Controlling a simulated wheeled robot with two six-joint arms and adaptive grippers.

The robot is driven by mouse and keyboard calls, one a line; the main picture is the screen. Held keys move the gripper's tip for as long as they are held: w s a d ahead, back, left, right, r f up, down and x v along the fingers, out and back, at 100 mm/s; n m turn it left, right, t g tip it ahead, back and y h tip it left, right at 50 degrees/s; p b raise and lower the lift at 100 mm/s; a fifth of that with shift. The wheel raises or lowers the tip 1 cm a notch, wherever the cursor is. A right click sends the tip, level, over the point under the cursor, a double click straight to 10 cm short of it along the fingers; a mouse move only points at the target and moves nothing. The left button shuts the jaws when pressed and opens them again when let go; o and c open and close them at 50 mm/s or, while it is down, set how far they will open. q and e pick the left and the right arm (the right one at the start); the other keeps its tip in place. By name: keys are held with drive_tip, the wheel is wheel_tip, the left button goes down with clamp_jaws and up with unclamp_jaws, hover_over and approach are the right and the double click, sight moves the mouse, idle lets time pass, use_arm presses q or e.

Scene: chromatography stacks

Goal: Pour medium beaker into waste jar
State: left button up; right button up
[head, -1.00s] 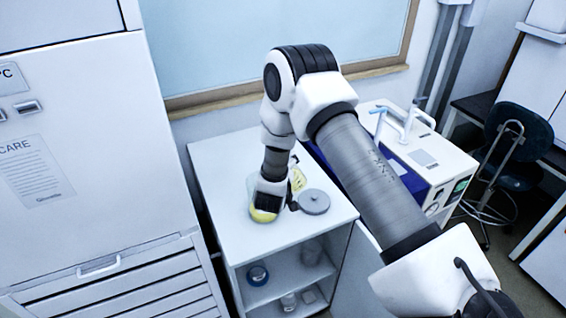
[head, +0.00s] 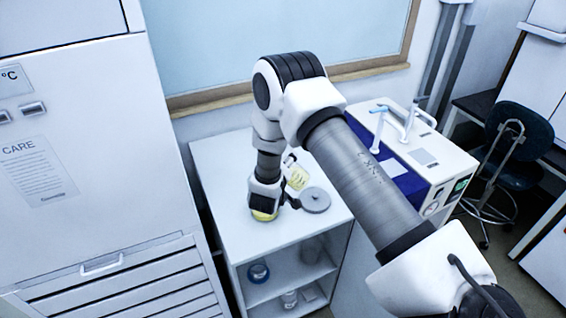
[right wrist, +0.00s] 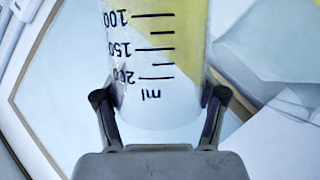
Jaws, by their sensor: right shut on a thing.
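My right gripper (head: 266,198) is shut on the medium beaker, low over the white cabinet top in the head view. The beaker's yellow content (head: 263,215) shows below the fingers. In the right wrist view the clear beaker (right wrist: 160,103) stands between the two fingers (right wrist: 160,110), with black ml marks upside down in the picture. The yellow shows with a slanting edge in its upper part there. A jar-like thing with a yellow label (head: 297,177), likely the waste jar, stands just behind and right of the gripper, partly hidden by it. My left gripper is not in view.
Open shelves below hold a blue-rimmed vessel (head: 258,272) and other glassware. A white instrument (head: 425,165) stands to the right. A tall white unit (head: 75,130) borders the left.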

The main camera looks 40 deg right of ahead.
drive_tip(key=shift+r, duration=0.1)
drive_tip(key=shift+r+n, duration=0.1)
drive_tip(key=shift+n, duration=0.2)
drive_tip(key=shift+w+p, duration=0.1)
drive_tip(key=shift+p, duration=0.2)
drive_tip(key=shift+a, duration=0.1)
drive_tip(key=shift+n+h, duration=0.3)
drive_tip(key=shift+n, duration=0.1)
drive_tip(key=shift+w+a+n, duration=0.15)
drive_tip(key=shift+n, duration=0.35)
drive_tip(key=shift+g+h+p, duration=0.3)
